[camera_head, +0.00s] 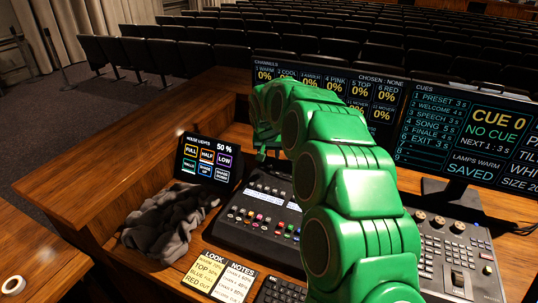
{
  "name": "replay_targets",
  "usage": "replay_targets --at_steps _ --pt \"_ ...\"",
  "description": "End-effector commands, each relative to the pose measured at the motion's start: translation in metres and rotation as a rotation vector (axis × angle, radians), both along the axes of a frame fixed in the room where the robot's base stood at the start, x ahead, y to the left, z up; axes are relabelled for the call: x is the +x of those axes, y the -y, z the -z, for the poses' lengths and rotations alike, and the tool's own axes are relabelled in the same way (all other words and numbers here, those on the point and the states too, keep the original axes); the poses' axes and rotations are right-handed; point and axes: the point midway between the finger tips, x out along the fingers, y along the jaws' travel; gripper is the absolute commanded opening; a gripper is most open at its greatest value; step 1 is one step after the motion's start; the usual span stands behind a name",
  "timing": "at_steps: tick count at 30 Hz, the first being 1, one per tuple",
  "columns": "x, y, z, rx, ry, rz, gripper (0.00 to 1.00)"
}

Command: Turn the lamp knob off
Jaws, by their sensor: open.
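No knob can be read as the lamp knob from here. A row of round knobs (438,221) runs along the top of the grey console (425,262) at the right. My green arm rises from the bottom right and bends over the middle of the desk. At its far end my gripper (262,154) points down near the back of the black mixing desk (262,215), right of the house lights panel. It is small and partly hidden by the arm, and nothing shows in it. The right screen (465,130) reads "LAMPS WARM SAVED" and "CUE 0".
The house lights touch panel (208,160) reads 50 %. A grey crumpled cloth (168,220), note sheets (222,275) and a keyboard (277,292) lie on the desk. The channels screen (325,75) stands behind my arm. A tape roll (13,285) lies at the left.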

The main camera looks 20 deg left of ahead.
Motion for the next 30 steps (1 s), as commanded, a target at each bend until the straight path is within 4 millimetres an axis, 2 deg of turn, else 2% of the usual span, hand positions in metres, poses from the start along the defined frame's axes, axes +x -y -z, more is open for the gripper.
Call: replay_targets --at_steps 5,13,19,25,30 --pt "0.000 -0.003 0.000 0.002 -0.002 0.002 0.48" --pt "0.001 -0.031 -0.005 0.029 -0.010 0.047 0.48" --pt "0.003 -0.045 -0.004 0.040 -0.018 0.110 0.48" --pt "0.004 -0.047 -0.003 0.039 -0.022 0.184 0.48" --pt "0.002 -0.041 0.002 0.026 -0.021 0.256 0.48"
